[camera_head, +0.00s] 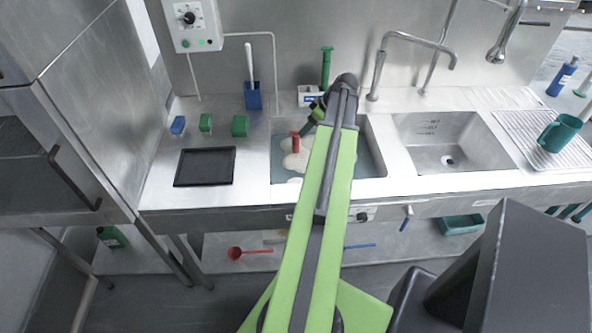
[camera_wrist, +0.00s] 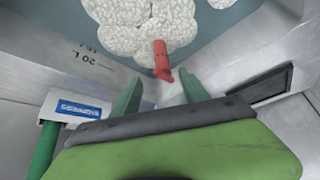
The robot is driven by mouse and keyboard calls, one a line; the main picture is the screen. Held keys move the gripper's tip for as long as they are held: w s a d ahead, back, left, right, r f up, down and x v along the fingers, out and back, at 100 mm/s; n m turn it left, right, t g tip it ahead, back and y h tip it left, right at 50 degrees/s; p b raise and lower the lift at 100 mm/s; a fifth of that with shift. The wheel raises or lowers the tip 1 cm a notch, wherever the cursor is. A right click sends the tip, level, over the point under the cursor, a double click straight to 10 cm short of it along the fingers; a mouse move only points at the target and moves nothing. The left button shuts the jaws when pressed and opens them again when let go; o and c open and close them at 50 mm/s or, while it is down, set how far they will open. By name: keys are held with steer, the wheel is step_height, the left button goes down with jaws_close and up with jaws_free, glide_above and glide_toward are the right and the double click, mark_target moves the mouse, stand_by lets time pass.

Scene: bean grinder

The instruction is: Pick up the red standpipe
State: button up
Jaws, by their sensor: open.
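The red standpipe (camera_head: 295,142) stands in the left sink basin (camera_head: 281,176), among white foam (camera_head: 291,162) on the water. In the wrist view the red standpipe (camera_wrist: 161,60) is just beyond my fingertips, roughly between them, with its lower part in the foam (camera_wrist: 122,28). My gripper (camera_wrist: 158,88) has two green fingers spread apart with nothing between them. In the head view my gripper (camera_head: 308,130) is over the left basin, to the right of the standpipe and partly hidden by my arm.
The basin wall with a "20 L" mark (camera_wrist: 84,62) is close beside my gripper. A labelled white block (camera_head: 309,96) with a green upright tool (camera_head: 326,68) stands behind the basin. The faucet (camera_head: 378,75) rises to its right. A black tray (camera_head: 205,167) lies on the left counter.

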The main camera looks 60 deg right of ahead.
mark_target(296, 138)
steer(key=b+x, duration=0.2)
steer(key=x, duration=0.2)
steer(key=b+x, duration=0.4)
steer(key=x, duration=0.1)
steer(key=shift+w+a+f, duration=0.15)
steer(key=shift+a, duration=0.15)
jaws_close()
stand_by(1.0)
